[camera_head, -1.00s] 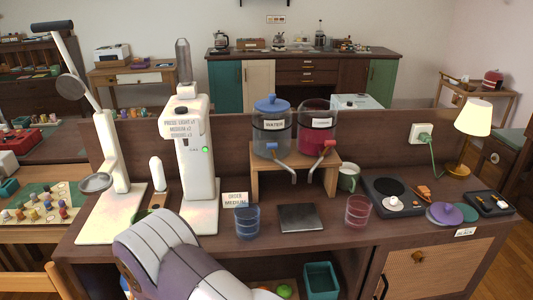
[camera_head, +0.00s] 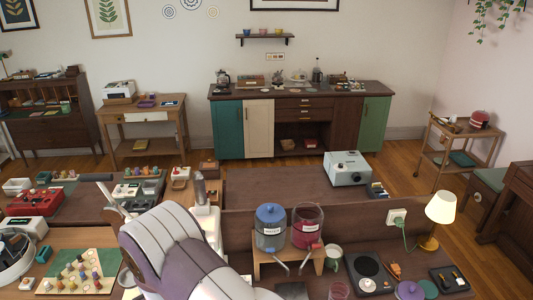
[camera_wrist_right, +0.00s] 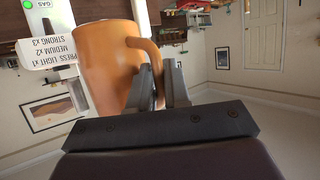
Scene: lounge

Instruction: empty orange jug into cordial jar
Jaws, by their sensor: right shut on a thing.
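The orange jug (camera_wrist_right: 105,62) fills the left middle of the right wrist view, and its curved handle reaches toward my fingers. My right gripper (camera_wrist_right: 163,86) is shut on the jug at its handle. The inside of the jug is hidden. The cordial jar (camera_head: 307,229), clear with pink-red liquid and a label, stands on a small wooden stand in the head view. The blue-lidded water jar (camera_head: 271,240) stands just left of it. A white and purple arm link of mine covers the lower middle of the head view. The jug and both grippers are outside that view.
A white machine (camera_head: 208,222) is partly hidden behind my arm, left of the stand (camera_head: 257,266). A green mug (camera_head: 333,252), a black scale (camera_head: 369,271) and a lit lamp (camera_head: 440,208) are right of the stand. A pink glass (camera_head: 339,291) is at the lower edge.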

